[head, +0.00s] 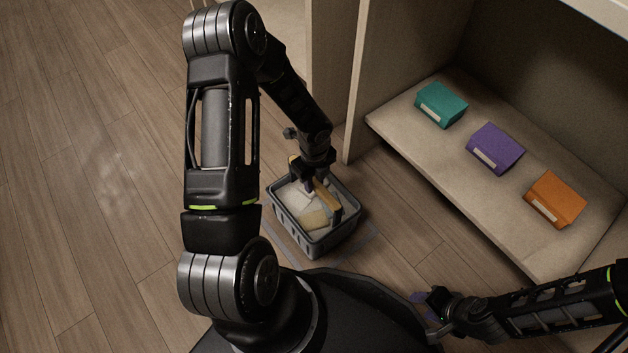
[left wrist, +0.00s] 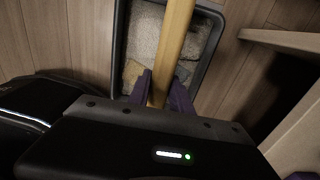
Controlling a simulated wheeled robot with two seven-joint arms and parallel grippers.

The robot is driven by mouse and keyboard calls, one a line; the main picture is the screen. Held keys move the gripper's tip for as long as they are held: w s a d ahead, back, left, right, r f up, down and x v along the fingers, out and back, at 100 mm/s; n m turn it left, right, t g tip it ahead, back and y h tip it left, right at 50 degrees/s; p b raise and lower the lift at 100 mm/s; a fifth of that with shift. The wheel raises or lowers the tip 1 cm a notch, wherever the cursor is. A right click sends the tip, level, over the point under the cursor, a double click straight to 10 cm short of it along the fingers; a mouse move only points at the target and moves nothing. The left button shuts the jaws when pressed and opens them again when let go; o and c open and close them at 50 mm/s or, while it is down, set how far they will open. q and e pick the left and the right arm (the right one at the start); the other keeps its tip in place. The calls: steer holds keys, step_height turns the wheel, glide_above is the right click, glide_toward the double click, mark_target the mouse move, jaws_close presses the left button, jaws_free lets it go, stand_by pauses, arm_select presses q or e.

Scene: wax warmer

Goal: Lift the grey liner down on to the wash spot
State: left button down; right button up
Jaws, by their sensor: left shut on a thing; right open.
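A grey basket-like liner (head: 318,240) with slotted sides and pale and tan cloth-like contents is at the middle of the head view. A wooden bar handle (head: 328,201) runs across its top. My left gripper (head: 309,186) is shut on this handle from above; its purple fingers (left wrist: 163,92) pinch the handle (left wrist: 174,45) in the left wrist view, with the liner's rim (left wrist: 212,50) below. A faint grey marked patch (head: 362,240) shows on the floor around the liner. I cannot tell whether the liner touches the floor. My right gripper (head: 422,306) is open and empty.
A low wooden shelf (head: 410,145) at the right holds a teal box (head: 441,104), a purple box (head: 494,148) and an orange box (head: 554,199). Its upright panel (head: 358,100) stands close behind the liner. The wooden floor (head: 90,200) at the left is clear.

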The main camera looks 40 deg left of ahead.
arm_select(q)
steer(key=shift+w, duration=0.1)
steer(key=c, duration=1.4)
jaws_free()
steer(key=shift+r, duration=0.1)
steer(key=shift+c, duration=0.2)
steer(key=o, duration=0.4)
steer(key=shift+c, duration=0.2)
steer(key=shift+r+p, duration=2.5)
steer(key=shift+r, duration=0.15)
steer(key=shift+r+p, duration=1.2)
steer(key=shift+r, duration=0.1)
